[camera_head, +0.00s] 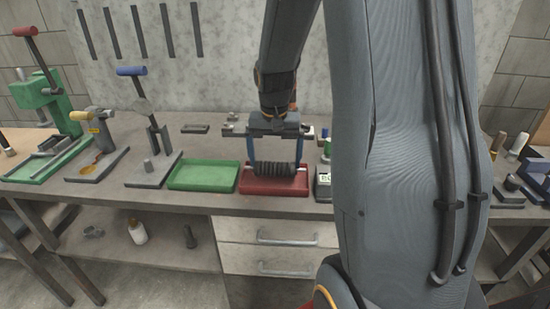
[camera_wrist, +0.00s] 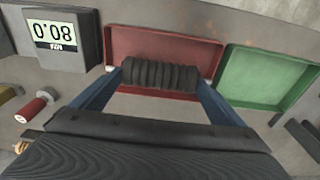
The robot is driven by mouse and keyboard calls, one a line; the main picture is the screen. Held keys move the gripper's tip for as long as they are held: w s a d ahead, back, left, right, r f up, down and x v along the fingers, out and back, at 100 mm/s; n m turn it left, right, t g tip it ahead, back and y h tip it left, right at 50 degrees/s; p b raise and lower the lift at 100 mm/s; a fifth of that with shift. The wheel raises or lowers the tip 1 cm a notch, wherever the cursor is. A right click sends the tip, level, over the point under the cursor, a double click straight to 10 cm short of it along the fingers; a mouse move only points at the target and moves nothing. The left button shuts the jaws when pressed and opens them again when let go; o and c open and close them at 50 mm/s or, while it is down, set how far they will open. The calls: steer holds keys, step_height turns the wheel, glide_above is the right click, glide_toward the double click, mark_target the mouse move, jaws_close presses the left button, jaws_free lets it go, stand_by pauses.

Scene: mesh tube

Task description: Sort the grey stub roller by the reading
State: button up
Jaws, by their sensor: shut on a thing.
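The grey stub roller (camera_head: 274,169), dark and ribbed with short pale ends, is held level between the two blue fingers of my gripper (camera_head: 275,167). In the wrist view the roller (camera_wrist: 160,74) spans crosswise between the fingertips. It is over the red tray (camera_head: 262,188); I cannot tell whether it touches the tray floor. The green tray (camera_head: 203,176) stands empty just left of the red one. A grey display box (camera_wrist: 62,38) beside the red tray shows upside down in the wrist view and seems to read 80.0. My arm partly hides this box (camera_head: 323,190) in the head view.
Lever presses and bench tools (camera_head: 150,140) stand on the left of the bench (camera_head: 215,135). Drawers (camera_head: 280,240) are below the bench front. My arm hides much of the bench's right side.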

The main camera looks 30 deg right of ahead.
steer(key=shift+f+b, duration=0.35)
steer(key=shift+f, duration=0.7)
stand_by(0.9)
steer(key=o, duration=1)
steer(key=r, duration=0.5)
steer(key=r+b, duration=0.1)
steer(key=r, duration=0.2)
steer(key=shift+s+a, duration=0.25)
steer(key=shift+s, duration=0.1)
step_height(320, 180, up, 7)
steer(key=p, duration=0.6)
steer(key=shift+f, duration=0.15)
steer(key=s+a+f+n+b, duration=0.2)
steer(key=s+a+f+n, duration=0.4)
steer(key=s+a+f, duration=0.4)
steer(key=s+a, duration=0.4)
steer(key=shift+a+f+n+y, duration=0.2)
steer(key=shift+f+n+y, duration=0.05)
steer(key=shift+n+y, duration=0.15)
steer(key=shift+s, duration=0.1)
